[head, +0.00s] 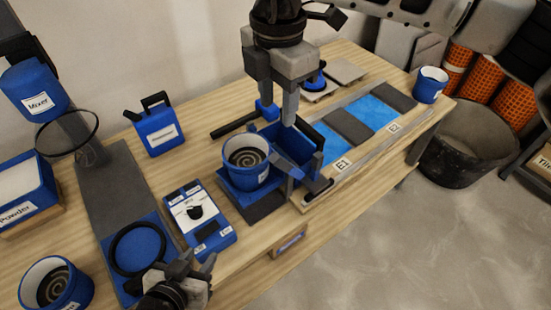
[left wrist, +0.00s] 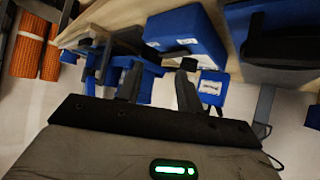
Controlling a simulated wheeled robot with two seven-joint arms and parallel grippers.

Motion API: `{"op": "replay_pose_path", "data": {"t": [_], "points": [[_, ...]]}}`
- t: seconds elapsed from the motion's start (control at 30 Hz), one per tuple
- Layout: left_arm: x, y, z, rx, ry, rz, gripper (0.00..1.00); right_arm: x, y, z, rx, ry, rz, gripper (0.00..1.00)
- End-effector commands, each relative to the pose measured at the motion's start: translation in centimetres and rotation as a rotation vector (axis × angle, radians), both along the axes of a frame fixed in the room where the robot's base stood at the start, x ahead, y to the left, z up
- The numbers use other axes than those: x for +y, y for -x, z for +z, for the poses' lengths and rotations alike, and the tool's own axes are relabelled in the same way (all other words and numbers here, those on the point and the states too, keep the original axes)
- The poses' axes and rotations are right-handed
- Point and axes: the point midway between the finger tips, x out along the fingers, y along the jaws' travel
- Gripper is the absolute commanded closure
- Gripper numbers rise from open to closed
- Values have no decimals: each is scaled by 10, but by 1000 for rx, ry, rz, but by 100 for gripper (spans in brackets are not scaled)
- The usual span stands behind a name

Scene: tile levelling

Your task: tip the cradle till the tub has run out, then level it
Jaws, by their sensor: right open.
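A blue tub (head: 246,162) with a grey-brown spiral visible inside sits about upright on a blue cradle (head: 238,196) in the middle of the bench. An open blue box (head: 292,146) stands right beside the tub. My right gripper (head: 277,112) is open and empty, pointing down above the tub and box; whether it touches the box is unclear. My left gripper (head: 194,267) is at the bench's front, near the control box. Its fingers stand apart with nothing between them in the left wrist view (left wrist: 158,85).
A control box (head: 204,218) with a dial is left of the cradle. A blue tile strip (head: 371,112) with grey tiles lies right. Another blue tub (head: 55,285) is front left, and a white-topped one (head: 431,84) back right. A black bucket (head: 462,150) stands on the floor.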

Motion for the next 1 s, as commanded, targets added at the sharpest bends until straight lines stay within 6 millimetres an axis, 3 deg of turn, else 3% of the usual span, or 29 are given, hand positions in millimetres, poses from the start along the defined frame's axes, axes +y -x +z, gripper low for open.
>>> {"op": "replay_pose_path", "data": {"t": [0.17, 0.7, 1.0], "points": [[4, -1, 3, 0, -6, 6, 64, 0, -1, -21, 1, 9, -6, 58], [7, 1, 10, 3, -14, 10, 64, 2, 0, -132, 1, 6, -2, 58], [8, 1, 8, 8, -17, 11, 64, 3, -1, -156, -2, 3, -1, 58]]}}
